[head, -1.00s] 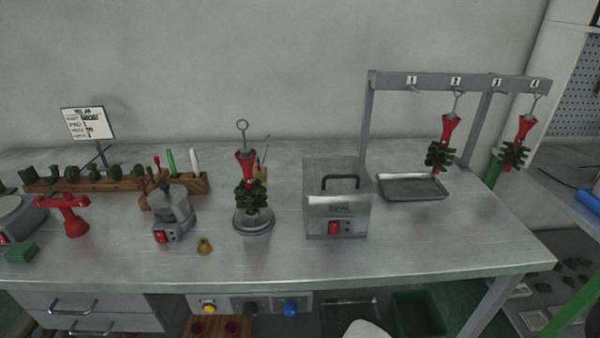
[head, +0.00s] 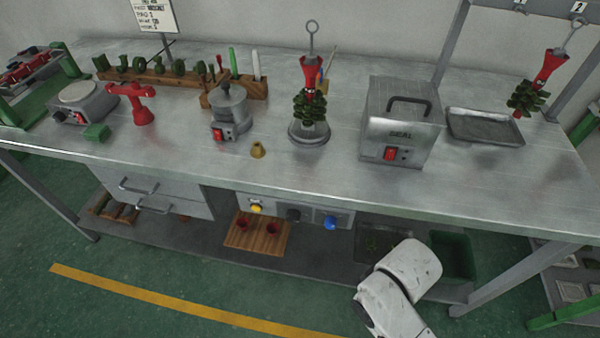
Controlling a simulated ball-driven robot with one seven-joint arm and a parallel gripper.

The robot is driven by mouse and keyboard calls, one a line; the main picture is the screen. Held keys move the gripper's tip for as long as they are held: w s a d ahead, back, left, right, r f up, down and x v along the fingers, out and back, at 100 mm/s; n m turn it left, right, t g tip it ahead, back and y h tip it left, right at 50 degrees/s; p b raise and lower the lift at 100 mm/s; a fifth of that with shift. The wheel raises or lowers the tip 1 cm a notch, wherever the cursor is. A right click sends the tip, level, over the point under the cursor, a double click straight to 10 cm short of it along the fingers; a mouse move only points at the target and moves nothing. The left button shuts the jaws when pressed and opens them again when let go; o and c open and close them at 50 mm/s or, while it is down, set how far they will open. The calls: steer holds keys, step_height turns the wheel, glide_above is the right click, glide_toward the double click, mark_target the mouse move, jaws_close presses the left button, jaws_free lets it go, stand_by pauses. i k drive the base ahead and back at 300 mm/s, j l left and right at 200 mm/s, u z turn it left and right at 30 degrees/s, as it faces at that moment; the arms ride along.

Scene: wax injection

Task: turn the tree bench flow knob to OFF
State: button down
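The metal tree bench (head: 330,170) fills the view. Under its front edge is a panel (head: 346,221) with a yellow knob (head: 256,208), a dark knob (head: 294,214) and a blue knob (head: 330,222). Any labels on them are too small to read, so I cannot tell which is the flow knob or how it is set. My white arm shows at the lower right, below and right of the panel, apart from the knobs. My gripper is not in view.
On the bench stand a SEAL box (head: 402,125), a wax tree on a round base (head: 309,130), a small pot (head: 231,108) and a shallow tray (head: 485,127). A dark green bin (head: 453,255) sits on the lower shelf. The floor in front is clear.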

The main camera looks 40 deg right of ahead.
mark_target(330, 222)
steer(key=i+j, duration=0.1)
steer(key=j, duration=0.65)
steer(key=i+j, duration=0.1)
steer(key=j, duration=0.6)
